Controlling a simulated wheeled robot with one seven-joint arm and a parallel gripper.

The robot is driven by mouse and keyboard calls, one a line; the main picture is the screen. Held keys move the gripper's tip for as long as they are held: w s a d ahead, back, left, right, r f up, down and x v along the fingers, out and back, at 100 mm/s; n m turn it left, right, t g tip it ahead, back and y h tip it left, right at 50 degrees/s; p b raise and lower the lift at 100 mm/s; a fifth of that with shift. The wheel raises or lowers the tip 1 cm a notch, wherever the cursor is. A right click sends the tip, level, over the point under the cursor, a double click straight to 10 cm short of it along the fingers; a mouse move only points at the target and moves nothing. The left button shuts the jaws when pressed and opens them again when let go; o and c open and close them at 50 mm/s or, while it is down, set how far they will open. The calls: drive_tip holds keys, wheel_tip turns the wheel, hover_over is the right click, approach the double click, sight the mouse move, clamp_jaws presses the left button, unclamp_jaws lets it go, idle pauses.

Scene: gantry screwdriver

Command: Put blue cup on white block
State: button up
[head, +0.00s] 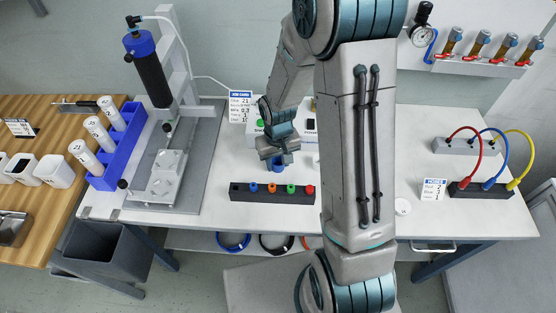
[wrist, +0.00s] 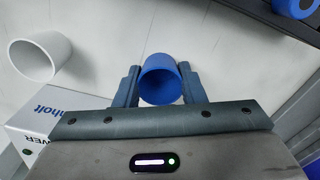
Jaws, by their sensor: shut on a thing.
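The blue cup (wrist: 162,82) sits between the two fingers of my gripper (wrist: 160,84) in the wrist view, and the fingers are shut on it from both sides. Its round open mouth faces the camera. In the head view my gripper (head: 278,161) points down over the white table, behind the black strip with coloured plugs. The cup is mostly hidden there, and I cannot tell whether it touches the table. A white box with dark lettering (wrist: 22,118) shows at lower left in the wrist view. I cannot tell whether it is the white block.
A white cup (wrist: 40,58) stands left of my gripper in the wrist view. The black plug strip (head: 240,192) lies in front. A job card (head: 240,105) stands behind. The screwdriver gantry (head: 187,50) rises at left, and cabled connector blocks (head: 482,191) sit at right.

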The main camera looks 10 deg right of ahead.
drive_tip(key=shift+f, duration=0.15)
drive_tip(key=o, duration=1)
drive_tip(key=shift+c, duration=0.2)
